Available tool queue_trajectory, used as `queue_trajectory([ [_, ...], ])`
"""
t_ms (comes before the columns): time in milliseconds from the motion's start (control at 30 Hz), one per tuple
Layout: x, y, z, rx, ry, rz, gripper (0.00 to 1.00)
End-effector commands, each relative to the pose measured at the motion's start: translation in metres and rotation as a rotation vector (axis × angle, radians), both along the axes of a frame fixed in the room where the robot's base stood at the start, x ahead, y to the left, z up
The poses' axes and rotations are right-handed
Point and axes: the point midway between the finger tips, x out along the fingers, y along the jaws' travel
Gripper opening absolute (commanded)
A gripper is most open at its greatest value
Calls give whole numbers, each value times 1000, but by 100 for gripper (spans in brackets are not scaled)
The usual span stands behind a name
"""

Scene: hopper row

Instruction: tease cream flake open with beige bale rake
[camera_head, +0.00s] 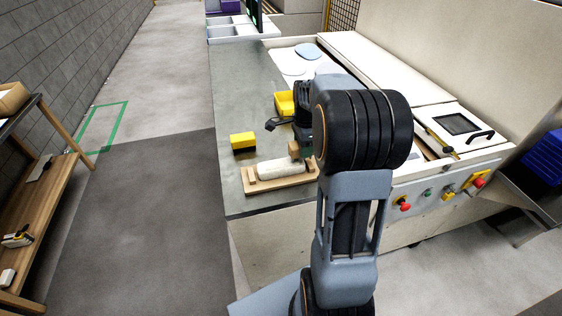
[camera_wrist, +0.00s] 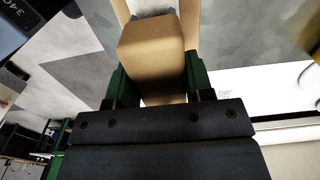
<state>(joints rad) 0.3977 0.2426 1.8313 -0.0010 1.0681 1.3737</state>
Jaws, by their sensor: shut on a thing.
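The cream flake (camera_head: 282,169) is a pale, rough, rounded roll lying lengthwise on a wooden tray (camera_head: 255,186) near the bench's front edge. My gripper (camera_head: 303,145) is over the tray's right part, partly hidden behind my arm. In the wrist view my gripper (camera_wrist: 153,80) has its green fingers on both sides of a beige block, which I take to be the beige bale rake (camera_wrist: 150,42). The rake (camera_head: 294,148) also shows as a small beige block beside the flake's right end. Its working end is hidden, and I cannot tell whether it touches the flake.
A yellow bin (camera_head: 284,103) stands farther back. The machine's control panel, with several knobs (camera_head: 428,194), is at right.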

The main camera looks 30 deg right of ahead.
Motion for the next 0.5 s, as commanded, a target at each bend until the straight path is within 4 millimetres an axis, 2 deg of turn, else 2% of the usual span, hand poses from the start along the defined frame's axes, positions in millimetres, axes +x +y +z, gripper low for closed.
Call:
queue_trajectory([
  [33, 0, 0, 5, 0, -1, 0, 21],
  [367, 0, 0, 5, 0, -1, 0, 21],
  [500, 0, 0, 12, 0, -1, 0, 21],
])
